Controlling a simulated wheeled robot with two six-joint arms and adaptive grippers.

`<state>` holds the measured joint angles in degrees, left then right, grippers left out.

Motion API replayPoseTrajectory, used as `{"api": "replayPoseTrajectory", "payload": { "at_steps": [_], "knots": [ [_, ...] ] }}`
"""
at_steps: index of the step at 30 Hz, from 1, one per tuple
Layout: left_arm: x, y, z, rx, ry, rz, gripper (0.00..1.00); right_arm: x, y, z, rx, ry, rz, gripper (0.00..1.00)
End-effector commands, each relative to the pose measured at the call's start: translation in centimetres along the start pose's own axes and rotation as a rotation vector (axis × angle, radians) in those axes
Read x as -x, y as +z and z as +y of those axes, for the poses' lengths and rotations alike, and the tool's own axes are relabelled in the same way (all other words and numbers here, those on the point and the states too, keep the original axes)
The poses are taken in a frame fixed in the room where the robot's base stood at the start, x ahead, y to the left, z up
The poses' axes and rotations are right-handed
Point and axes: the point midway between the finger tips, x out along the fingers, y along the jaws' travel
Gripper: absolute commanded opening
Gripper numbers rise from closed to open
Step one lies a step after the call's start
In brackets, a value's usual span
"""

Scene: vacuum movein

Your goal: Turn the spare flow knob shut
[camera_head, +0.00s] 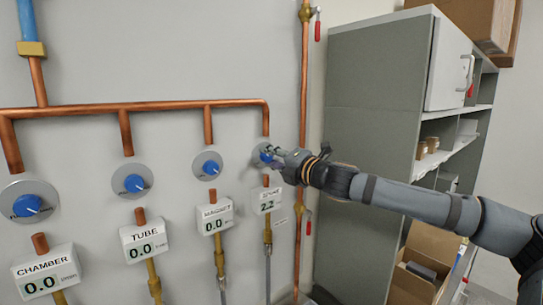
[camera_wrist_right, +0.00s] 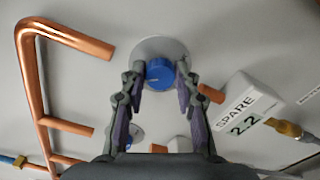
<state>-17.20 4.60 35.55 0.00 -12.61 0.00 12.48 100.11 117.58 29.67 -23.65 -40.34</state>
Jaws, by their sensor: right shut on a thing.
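The spare flow knob (camera_wrist_right: 159,73) is a blue round knob on a grey disc on the wall. In the head view the spare knob (camera_head: 265,156) is the rightmost of the row, partly hidden by my right gripper (camera_head: 272,155). In the right wrist view my right gripper (camera_wrist_right: 159,82) is shut on the knob, one finger on each side. The spare meter (camera_wrist_right: 245,108) reads 2.2; it also shows below the knob in the head view (camera_head: 267,200). My left gripper is not in view.
Three other blue knobs, chamber (camera_head: 27,206), tube (camera_head: 134,183) and a third (camera_head: 210,167), have meters reading 0.0. A copper manifold (camera_head: 140,108) runs above them. A vertical copper pipe (camera_head: 304,80) and a grey cabinet (camera_head: 375,100) stand right of the spare knob.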

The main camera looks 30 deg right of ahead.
Motion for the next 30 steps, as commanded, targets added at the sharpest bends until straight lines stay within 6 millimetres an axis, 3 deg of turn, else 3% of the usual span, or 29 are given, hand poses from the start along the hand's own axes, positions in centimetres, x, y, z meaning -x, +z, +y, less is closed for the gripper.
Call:
{"api": "replayPoseTrajectory", "payload": {
  "at_steps": [13,30],
  "knots": [
    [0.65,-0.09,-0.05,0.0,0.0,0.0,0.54,0.01,0.04,-0.01,-0.423,0.002,0.0,0.0],
    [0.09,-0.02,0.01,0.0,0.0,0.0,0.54,-0.01,-0.11,-0.28,-0.964,0.001,-0.001,0.0]
  ]
}}
